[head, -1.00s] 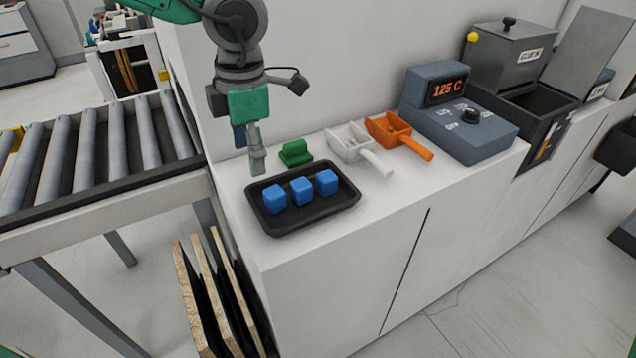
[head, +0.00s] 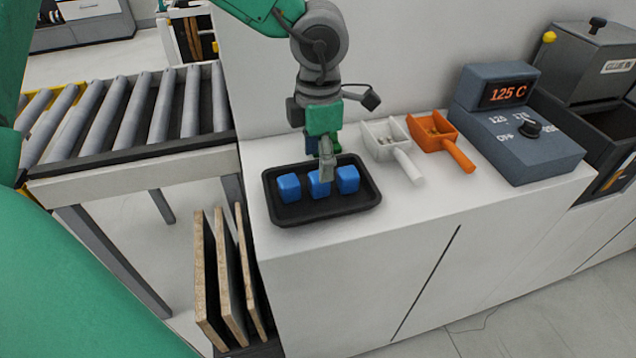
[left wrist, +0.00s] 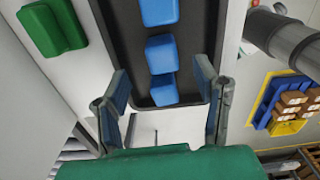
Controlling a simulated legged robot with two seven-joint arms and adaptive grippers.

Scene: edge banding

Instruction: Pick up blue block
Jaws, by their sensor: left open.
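Three blue blocks sit in a row in a black tray (head: 330,212) on the white counter: a left block (head: 288,188), a middle block (head: 319,188) and a right block (head: 348,179). My left gripper (head: 327,172) points down over the tray, overlapping the middle block's top in the head view. In the left wrist view, my left gripper (left wrist: 162,80) is open and empty, its fingers spread to either side of the row. The three blocks line up there as a top block (left wrist: 159,10), a centre block (left wrist: 161,54) and a lowest block (left wrist: 163,92). My right gripper is not in view.
A white scoop (head: 388,141) and an orange scoop (head: 437,134) lie right of the tray. A heater box (head: 520,130) reading 125 C stands beyond. A green object (left wrist: 52,27) lies beside the tray, mostly hidden behind the gripper in the head view. A roller conveyor (head: 130,125) stands left.

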